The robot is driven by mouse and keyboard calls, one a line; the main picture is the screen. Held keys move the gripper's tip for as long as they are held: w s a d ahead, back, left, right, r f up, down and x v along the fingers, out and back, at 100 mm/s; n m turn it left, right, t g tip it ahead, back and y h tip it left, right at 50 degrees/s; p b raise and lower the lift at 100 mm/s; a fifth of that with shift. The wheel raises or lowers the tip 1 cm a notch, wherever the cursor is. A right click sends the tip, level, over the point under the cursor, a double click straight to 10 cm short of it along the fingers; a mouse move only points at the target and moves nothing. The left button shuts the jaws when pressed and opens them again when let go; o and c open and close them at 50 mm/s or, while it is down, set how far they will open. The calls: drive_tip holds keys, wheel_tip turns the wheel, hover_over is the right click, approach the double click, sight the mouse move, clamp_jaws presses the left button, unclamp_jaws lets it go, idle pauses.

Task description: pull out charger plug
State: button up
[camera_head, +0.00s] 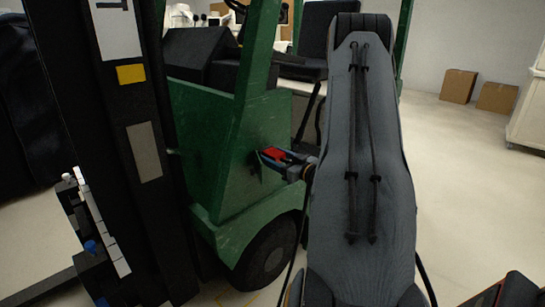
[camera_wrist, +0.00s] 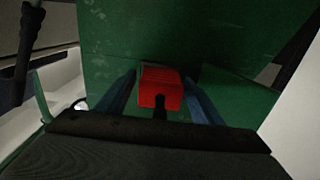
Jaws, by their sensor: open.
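The red charger plug (camera_head: 274,153) sits at the side of the green cart (camera_head: 205,145), low on its body panel. In the wrist view the plug (camera_wrist: 160,87) is a red block with a dark cable or stem at its near end. My gripper (camera_head: 268,160) is at the plug. In the wrist view my gripper (camera_wrist: 163,95) is open, one bluish finger on each side of the plug. Gaps show between the fingers and the plug. The fingertips' ends and the plug's far end against the panel are hard to make out.
The cart's black wheel (camera_head: 268,255) is below the plug and its black seat (camera_head: 200,57) above. Two cardboard boxes (camera_head: 458,86) stand at the back right by the wall. The floor (camera_head: 450,180) to the right is mostly clear.

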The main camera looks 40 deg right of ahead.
idle(0.3)
drive_tip(key=c, duration=1.4)
drive_tip(key=shift+s, duration=0.1)
drive_tip(key=shift+s+d+p, duration=0.15)
drive_tip(key=shift+s+p, duration=0.6)
drive_tip(key=shift+s, duration=0.7)
drive_tip(key=shift+s+d+p, duration=0.1)
drive_tip(key=shift+s+p, duration=0.6)
drive_tip(key=shift+s, duration=0.75)
